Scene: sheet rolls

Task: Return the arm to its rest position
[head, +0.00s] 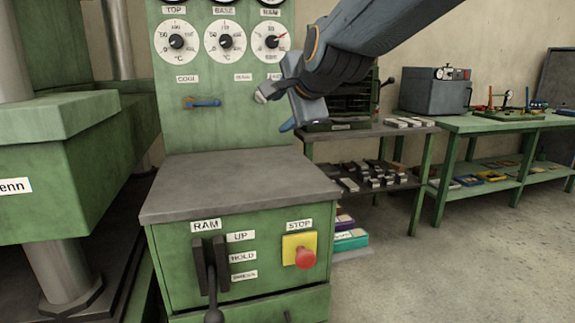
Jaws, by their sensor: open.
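My arm (350,45) reaches in from the upper right in the head view. My gripper (275,111) is open, in front of the right part of the green control panel. One finger tip points left and the other points down and left. Nothing shows between them. The gripper is above the grey top of the control cabinet and apart from it.
The cabinet's grey top (240,187) is bare. Below it are the RAM lever (212,270) and red STOP button (305,258). A green press (60,170) stands left. Benches with a grey box (435,97) stand behind right. Floor at right is clear.

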